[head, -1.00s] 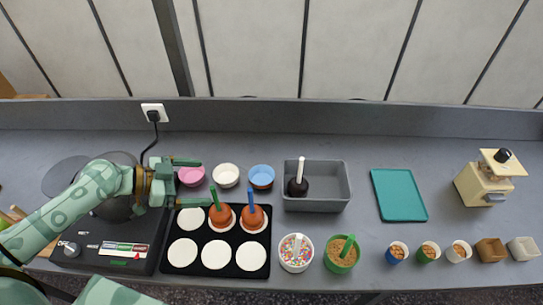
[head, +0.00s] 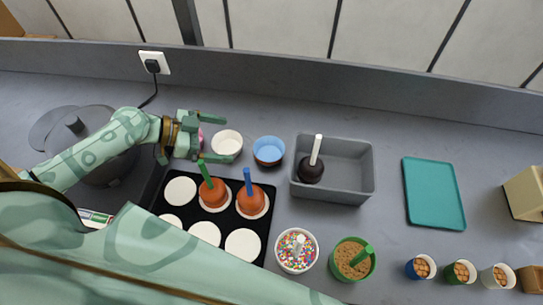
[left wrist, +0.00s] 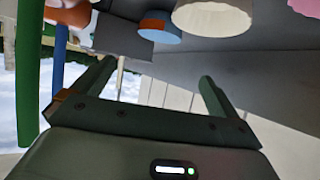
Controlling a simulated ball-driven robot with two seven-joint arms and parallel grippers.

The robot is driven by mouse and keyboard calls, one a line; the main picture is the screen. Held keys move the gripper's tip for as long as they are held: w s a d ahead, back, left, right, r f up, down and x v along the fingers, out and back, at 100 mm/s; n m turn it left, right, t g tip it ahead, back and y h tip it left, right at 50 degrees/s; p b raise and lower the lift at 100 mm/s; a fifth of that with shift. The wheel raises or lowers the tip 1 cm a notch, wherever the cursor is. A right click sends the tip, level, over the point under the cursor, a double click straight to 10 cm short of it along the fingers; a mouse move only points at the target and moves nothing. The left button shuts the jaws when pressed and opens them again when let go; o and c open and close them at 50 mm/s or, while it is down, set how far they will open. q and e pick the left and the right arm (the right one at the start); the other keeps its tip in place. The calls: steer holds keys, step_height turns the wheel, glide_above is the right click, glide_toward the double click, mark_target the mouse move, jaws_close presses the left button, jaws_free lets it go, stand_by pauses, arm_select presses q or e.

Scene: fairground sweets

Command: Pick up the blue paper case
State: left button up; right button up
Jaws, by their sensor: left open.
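The blue paper case (head: 268,153) stands on the counter, right of the white paper case (head: 228,143) and left of the grey bin. My left gripper (head: 226,139) is open and empty. Its fingertips point right and reach over or beside the white case in the head view, short of the blue case. The pink paper case (head: 202,136) is mostly hidden behind this gripper. In the left wrist view the blue case (left wrist: 160,32) shows small at the top, beside the white case (left wrist: 213,14), beyond the open fingers (left wrist: 155,72). My right gripper is not in view.
A black tray (head: 224,225) with white discs and two orange balls on green and blue sticks lies in front. The grey bin (head: 364,180) holds a dark ball on a white stick. Sprinkle (head: 296,262) and crumb (head: 338,268) pots stand nearer. A teal tray (head: 433,193) lies right.

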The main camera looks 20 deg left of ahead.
mark_target(262, 156)
arm_select(q)
steer(key=x, duration=0.6)
steer(key=f+x, duration=0.1)
steer(key=x, duration=0.5)
steer(key=shift+f, duration=0.1)
steer(key=shift+s, duration=0.1)
steer(key=c, duration=1.1)
